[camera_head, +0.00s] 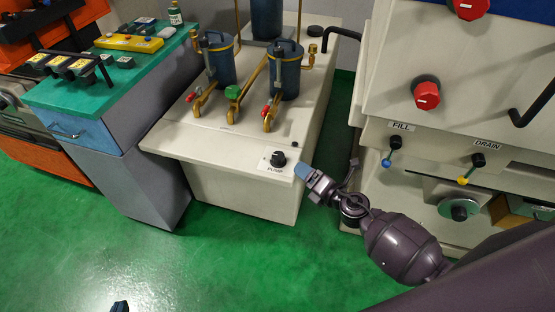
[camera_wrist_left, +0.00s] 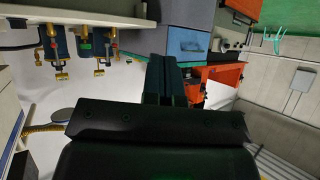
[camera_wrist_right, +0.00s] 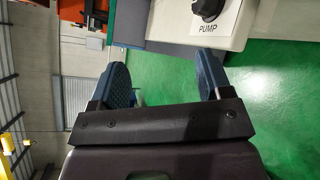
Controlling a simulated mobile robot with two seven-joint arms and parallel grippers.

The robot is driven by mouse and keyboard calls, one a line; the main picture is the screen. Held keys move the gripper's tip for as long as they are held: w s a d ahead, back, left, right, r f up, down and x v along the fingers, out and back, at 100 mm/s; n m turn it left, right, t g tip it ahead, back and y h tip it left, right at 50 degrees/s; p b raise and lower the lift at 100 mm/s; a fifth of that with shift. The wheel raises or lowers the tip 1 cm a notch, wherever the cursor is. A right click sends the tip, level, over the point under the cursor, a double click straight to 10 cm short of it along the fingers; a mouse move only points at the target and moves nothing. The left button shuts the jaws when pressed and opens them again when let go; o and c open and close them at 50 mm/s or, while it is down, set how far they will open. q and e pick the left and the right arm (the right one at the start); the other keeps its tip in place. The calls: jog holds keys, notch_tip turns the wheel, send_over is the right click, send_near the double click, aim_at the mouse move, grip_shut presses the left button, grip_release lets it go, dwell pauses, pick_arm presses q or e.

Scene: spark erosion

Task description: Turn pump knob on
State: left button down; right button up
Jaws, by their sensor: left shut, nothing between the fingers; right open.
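The black pump knob (camera_head: 278,160) sits on a white plate labelled PUMP (camera_head: 273,168), on the front right corner of the white pump unit's top. My right gripper (camera_head: 304,172) is just to the right of the knob, apart from it. In the right wrist view the knob (camera_wrist_right: 208,8) is at the top edge, beyond the right finger. The right gripper (camera_wrist_right: 164,82) is open with nothing between its blue fingers. My left gripper (camera_head: 120,307) shows only as a tip at the bottom edge. In the left wrist view its fingers (camera_wrist_left: 165,80) are together and empty.
The pump unit (camera_head: 215,142) carries blue filter canisters (camera_head: 284,72) with brass pipes and valves. A machine with red knobs (camera_head: 426,95) and FILL and DRAIN valves (camera_head: 478,160) stands at right. A green-topped cabinet (camera_head: 75,95) is at left. Green floor (camera_head: 200,265) is clear in front.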

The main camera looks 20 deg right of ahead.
aim_at(280, 157)
jog(key=w+f+n+g+b, duration=0.1)
jog(key=w+f+n+b, duration=0.1)
jog(key=w+f+n, duration=0.1)
jog(key=w+a+f+n+g+b, duration=0.1)
jog(key=w+f+n+b, duration=0.1)
jog(key=w+n, duration=0.4)
jog(key=w+a+f+n+g+b, duration=0.1)
jog(key=w+f+n+b, duration=0.1)
jog(key=w+f+n, duration=0.2)
jog(key=shift+w+a+y, duration=0.25)
jog(key=shift+w+y, duration=0.05)
jog(key=shift+w, duration=0.8)
jog(key=shift+w+a+f, duration=0.2)
jog(key=shift+w+a, duration=0.05)
jog(key=shift+w, duration=0.25)
jog(key=shift+w+a+b, duration=0.1)
jog(key=shift+w+b, duration=0.1)
jog(key=shift+b, duration=0.1)
pick_arm(q)
notch_tip(280, 157, down, 7)
jog(key=shift+s+d+g, duration=0.2)
jog(key=shift+s+g, duration=0.2)
pick_arm(e)
jog(key=shift+r, duration=0.1)
jog(key=shift+c, duration=0.5)
